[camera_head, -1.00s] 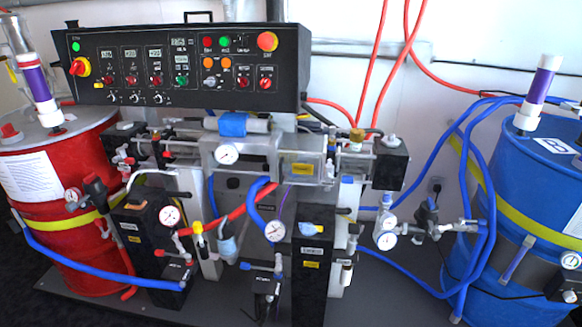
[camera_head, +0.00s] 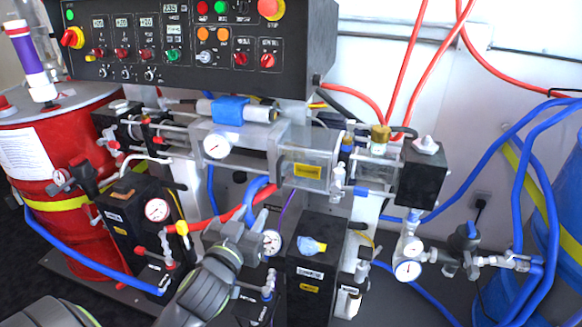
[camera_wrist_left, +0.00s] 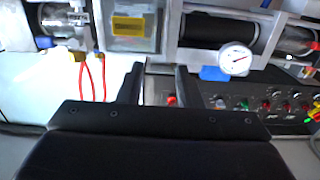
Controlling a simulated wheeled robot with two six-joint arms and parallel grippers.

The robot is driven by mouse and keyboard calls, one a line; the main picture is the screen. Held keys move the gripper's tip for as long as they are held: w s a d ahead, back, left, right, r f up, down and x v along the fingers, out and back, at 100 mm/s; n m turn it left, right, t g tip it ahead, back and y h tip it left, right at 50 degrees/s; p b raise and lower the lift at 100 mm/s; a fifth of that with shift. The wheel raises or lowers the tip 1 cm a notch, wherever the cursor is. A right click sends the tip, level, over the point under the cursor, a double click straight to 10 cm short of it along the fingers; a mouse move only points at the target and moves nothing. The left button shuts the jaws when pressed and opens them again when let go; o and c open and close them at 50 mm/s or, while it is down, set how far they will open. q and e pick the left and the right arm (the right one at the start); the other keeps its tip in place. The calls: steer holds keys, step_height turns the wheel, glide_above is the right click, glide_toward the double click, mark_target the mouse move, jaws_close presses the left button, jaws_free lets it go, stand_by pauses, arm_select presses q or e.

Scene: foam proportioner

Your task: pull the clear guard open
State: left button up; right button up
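The clear guard (camera_head: 305,145) is a see-through box at the middle of the machine, with a yellow label low on its front. It looks closed, covering the cylinder parts behind it. It also shows in the left wrist view (camera_wrist_left: 135,43), where the scene looks upside down. My left arm comes up from the bottom left, and its gripper (camera_head: 262,217) is below and in front of the guard, partly hard to make out. In the left wrist view its two black fingers (camera_wrist_left: 158,75) are apart with nothing between them. Contact with the guard cannot be told. My right gripper is out of view.
A round gauge (camera_head: 217,146) sits left of the guard. The black control panel (camera_head: 190,45) overhangs above. Black pump boxes (camera_head: 318,282), blue and red hoses crowd the space below. A red drum (camera_head: 70,215) stands left, a blue drum (camera_head: 560,230) right.

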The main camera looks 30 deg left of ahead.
mark_target(278, 169)
arm_select(q)
steer(key=shift+t, duration=0.3)
steer(key=x, duration=1.1)
steer(key=r+x, duration=0.1)
steer(key=x, duration=0.5)
steer(key=shift+w+r, duration=0.1)
steer(key=shift+r, duration=0.05)
steer(key=shift+c, duration=0.3)
steer(key=shift+d, duration=0.1)
jaws_close()
